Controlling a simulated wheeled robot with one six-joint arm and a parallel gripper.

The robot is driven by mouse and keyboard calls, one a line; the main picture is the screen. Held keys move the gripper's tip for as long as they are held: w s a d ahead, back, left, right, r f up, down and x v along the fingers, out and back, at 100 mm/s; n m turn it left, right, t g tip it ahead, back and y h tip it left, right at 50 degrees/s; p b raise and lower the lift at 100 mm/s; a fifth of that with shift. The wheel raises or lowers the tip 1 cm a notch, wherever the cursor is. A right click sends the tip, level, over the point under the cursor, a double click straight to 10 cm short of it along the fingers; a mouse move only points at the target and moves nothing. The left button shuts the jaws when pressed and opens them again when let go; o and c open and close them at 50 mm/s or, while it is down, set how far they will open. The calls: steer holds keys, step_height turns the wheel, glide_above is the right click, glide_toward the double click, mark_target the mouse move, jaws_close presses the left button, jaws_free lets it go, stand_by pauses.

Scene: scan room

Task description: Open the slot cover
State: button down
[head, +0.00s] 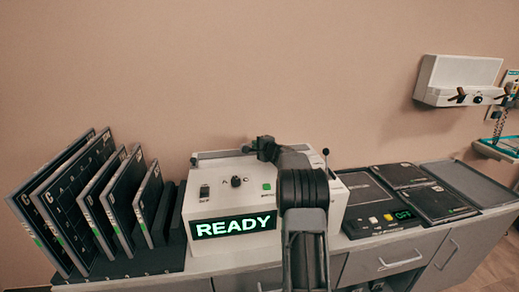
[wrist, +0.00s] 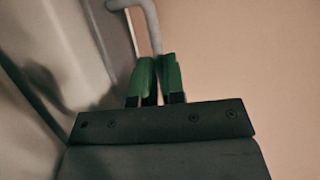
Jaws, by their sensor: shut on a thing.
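A white machine (head: 205,212) with a lit READY display (head: 234,225) stands on the counter. The slot cover (head: 222,154) appears to be the flat strip along the back of its top, partly hidden by my arm. My gripper (head: 264,146) is at the back of the machine's top. In the wrist view its green-tipped fingers (wrist: 159,72) are closed together around the lower end of a light grey bent handle (wrist: 150,22). The handle joins a pale panel edge (wrist: 122,4). The exact contact is dim and partly hidden by the fingers.
A rack of upright dark cassettes (head: 95,195) stands left of the machine. A white wall unit (head: 455,80) hangs at the upper right.

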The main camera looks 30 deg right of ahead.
steer(key=c, duration=1.2)
jaws_free()
steer(key=shift+s, duration=0.6)
steer(key=s+b, duration=0.1)
steer(key=s, duration=0.3)
steer(key=s+r+b, duration=0.1)
steer(key=s, duration=0.3)
steer(key=s+r+b, duration=0.1)
steer(key=s, duration=0.3)
steer(key=shift+s+d+r, duration=0.2)
steer(key=shift+s, duration=0.05)
